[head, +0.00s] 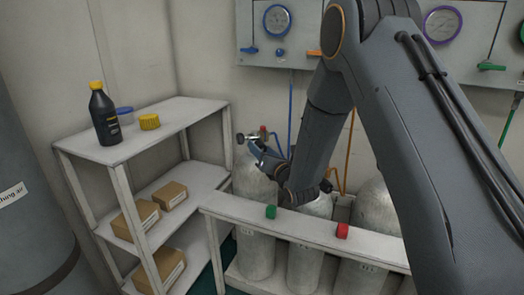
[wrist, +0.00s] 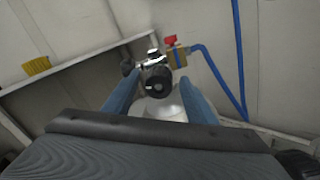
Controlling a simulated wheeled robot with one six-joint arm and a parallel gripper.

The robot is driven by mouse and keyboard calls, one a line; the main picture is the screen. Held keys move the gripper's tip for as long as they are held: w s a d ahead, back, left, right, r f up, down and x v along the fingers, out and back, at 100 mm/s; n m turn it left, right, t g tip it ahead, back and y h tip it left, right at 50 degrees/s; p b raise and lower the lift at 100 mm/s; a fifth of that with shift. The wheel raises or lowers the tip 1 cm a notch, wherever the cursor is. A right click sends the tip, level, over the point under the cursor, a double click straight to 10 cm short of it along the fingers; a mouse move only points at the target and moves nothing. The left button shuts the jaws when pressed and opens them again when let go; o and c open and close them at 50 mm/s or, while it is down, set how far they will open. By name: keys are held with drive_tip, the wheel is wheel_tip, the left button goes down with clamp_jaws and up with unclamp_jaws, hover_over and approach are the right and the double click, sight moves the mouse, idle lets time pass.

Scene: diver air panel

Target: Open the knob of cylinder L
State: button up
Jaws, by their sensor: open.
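The leftmost grey cylinder (head: 252,184) stands behind the low rail in the head view; I cannot read a letter L on it. Its valve, with a metal body and small red tap, shows above it, partly hidden by my gripper (head: 262,152). In the wrist view, the round black knob (wrist: 160,85) faces the camera, with the metal valve (wrist: 153,60) behind it. My gripper (wrist: 159,88) is open, its two blue fingers on the left and right of the knob. Gaps show between knob and fingers, though depth is hard to tell. The pale cylinder top (wrist: 165,110) is below.
More cylinders (head: 305,255) stand to the right behind the white rail (head: 300,228), which carries green and red blocks. A white shelf (head: 150,150) with bottle and boxes stands left. A blue hose (wrist: 222,82) runs right of the valve. A gauge panel (head: 300,38) hangs above.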

drive_tip(key=v, duration=0.7)
drive_tip(key=shift+s+d, duration=0.15)
drive_tip(key=shift+s, duration=0.2)
